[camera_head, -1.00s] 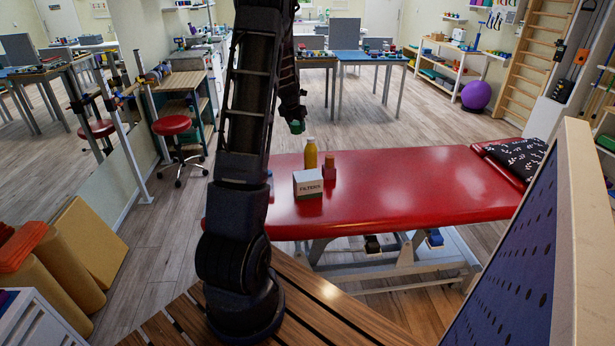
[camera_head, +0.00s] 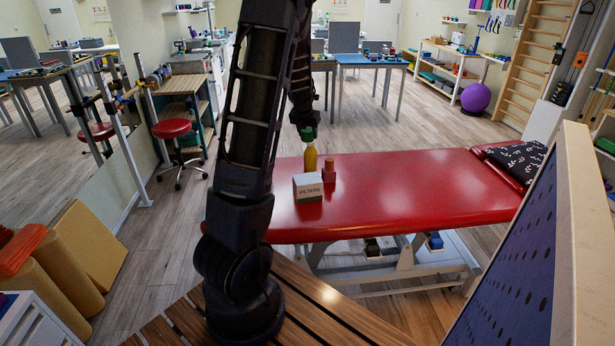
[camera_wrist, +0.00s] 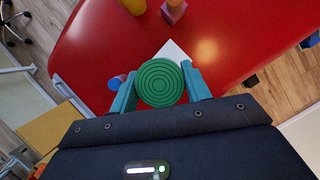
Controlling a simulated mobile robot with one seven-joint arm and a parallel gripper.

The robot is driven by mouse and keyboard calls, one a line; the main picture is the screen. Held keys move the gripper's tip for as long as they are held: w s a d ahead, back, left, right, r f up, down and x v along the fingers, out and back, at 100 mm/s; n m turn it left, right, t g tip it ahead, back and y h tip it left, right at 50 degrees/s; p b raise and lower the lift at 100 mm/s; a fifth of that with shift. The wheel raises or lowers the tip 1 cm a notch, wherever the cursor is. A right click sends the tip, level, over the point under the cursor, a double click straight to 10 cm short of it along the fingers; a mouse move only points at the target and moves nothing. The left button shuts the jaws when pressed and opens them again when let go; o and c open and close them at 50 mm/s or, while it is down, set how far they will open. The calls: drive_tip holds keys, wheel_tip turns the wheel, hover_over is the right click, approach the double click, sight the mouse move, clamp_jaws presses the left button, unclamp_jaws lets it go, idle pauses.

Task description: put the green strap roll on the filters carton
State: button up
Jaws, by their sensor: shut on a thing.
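The green strap roll (camera_wrist: 160,83) is between the teal fingers of my gripper (camera_wrist: 160,88) in the wrist view, its ringed round face towards the camera. My gripper is shut on it. In the head view the green roll (camera_head: 308,133) shows at the end of my arm, in line with the top of the yellow bottle. The white filters carton (camera_head: 308,187) stands on the red treatment table, towards its left end. In the wrist view the carton (camera_wrist: 173,50) is mostly hidden behind the roll; only a pale corner shows.
In the wrist view a small blue-and-red object (camera_wrist: 117,81) lies left of the fingers. The table's middle is clear.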

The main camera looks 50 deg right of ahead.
wheel_tip(320, 180, down, 19)
drive_tip(key=shift+r, duration=0.15)
idle(0.7)
drive_tip(key=o, duration=1)
drive_tip(key=shift+c, duration=0.2)
